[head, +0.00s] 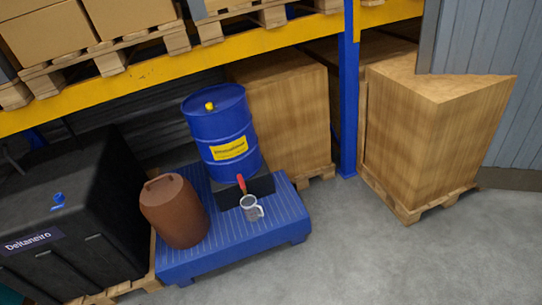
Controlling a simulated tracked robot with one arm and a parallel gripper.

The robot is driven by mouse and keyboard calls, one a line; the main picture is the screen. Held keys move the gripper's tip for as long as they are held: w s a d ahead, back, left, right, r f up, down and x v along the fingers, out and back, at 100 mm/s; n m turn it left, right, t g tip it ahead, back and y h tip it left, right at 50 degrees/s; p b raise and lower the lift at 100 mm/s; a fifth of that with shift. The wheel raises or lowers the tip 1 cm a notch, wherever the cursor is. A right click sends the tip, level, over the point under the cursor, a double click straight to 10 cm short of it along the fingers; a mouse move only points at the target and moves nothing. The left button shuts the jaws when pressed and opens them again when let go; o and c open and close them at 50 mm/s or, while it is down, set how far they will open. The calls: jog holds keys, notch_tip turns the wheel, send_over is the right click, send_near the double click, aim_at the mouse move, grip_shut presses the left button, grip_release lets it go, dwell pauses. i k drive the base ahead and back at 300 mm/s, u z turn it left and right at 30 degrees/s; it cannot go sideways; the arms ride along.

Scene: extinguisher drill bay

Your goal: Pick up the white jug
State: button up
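My gripper is not in view, and nothing covers the jug from this side.
On the pallet stand a brown canister (174,211) left of the jug and a blue drum (221,131) behind it. A black container (75,215) stands left. Wooden crates (433,132) and a blue rack post (348,100) stand right. Grey floor (400,260) is clear in front.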

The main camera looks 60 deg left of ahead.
aim_at(248, 202)
jog(key=i, duration=1.05)
jog(key=u, duration=0.35)
jog(key=i, duration=1.35)
jog(key=u, duration=1.25)
jog(key=i, duration=1.05)
jog(key=u, duration=0.75)
jog(key=k, duration=0.7)
jog(key=u, duration=0.2)
jog(key=i, duration=0.9)
jog(key=z, duration=0.15)
